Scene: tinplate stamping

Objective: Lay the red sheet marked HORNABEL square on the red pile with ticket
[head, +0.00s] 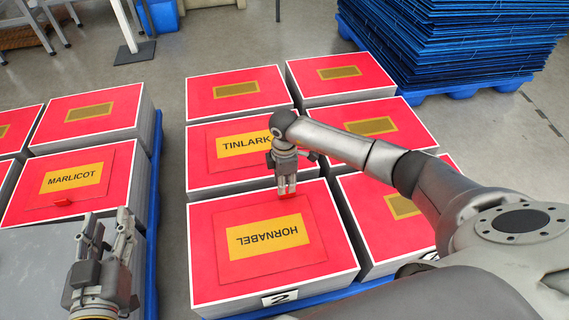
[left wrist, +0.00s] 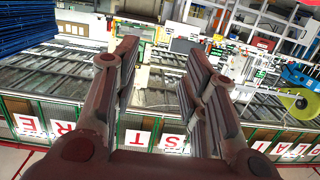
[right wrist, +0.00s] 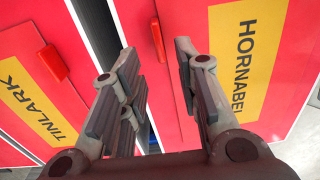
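The red sheet marked HORNABEL (head: 255,265) lies flat on the front red pile (head: 340,262), which carries a ticket reading 2 (head: 280,298). The sheet is smaller than the pile top, with red margin showing around it, and looks roughly square to it. Its lettering is upside down in the head view. A red tab (right wrist: 157,40) stands at its far edge. My right gripper (head: 287,191) points down at that edge. In the right wrist view its fingers (right wrist: 160,75) are apart, either side of the tab. My left gripper (head: 112,235) is open and empty (left wrist: 158,80), left of the pile.
A TINLARK sheet (head: 225,163) with its own red tab (right wrist: 53,62) lies on the pile behind. A MARLICOT sheet (head: 50,192) lies on a left pile. More red piles stand close around on blue pallets. Blue stacked sheets (head: 450,40) stand at the back right. Grey floor (head: 172,150) separates the pallets.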

